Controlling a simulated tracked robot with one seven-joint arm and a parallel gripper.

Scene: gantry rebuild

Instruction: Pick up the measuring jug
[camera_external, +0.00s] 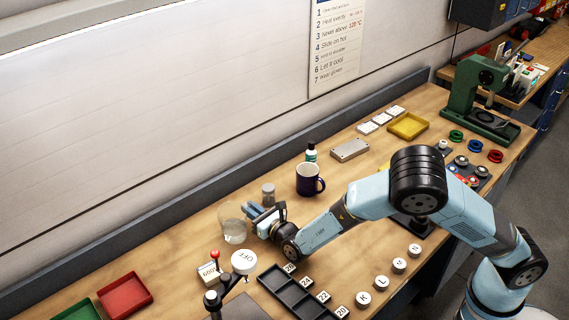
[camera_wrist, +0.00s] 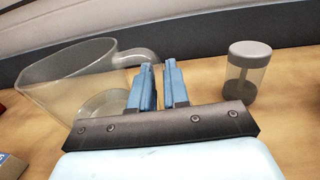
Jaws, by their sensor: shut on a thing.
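The measuring jug (camera_external: 234,224) is a clear, see-through vessel on the wooden bench, left of my gripper (camera_external: 262,212). In the wrist view the jug (camera_wrist: 75,82) fills the left side, with its handle (camera_wrist: 140,56) toward my gripper (camera_wrist: 159,88). My two blue fingers are close together with the handle at them, shut on it. The fingers hide part of the handle. The jug looks slightly tilted in the wrist view, and I cannot tell whether its base touches the bench.
A small lidded jar (camera_wrist: 246,70) stands just right of my fingers. A dark blue mug (camera_external: 309,180) stands further right. The wall is behind.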

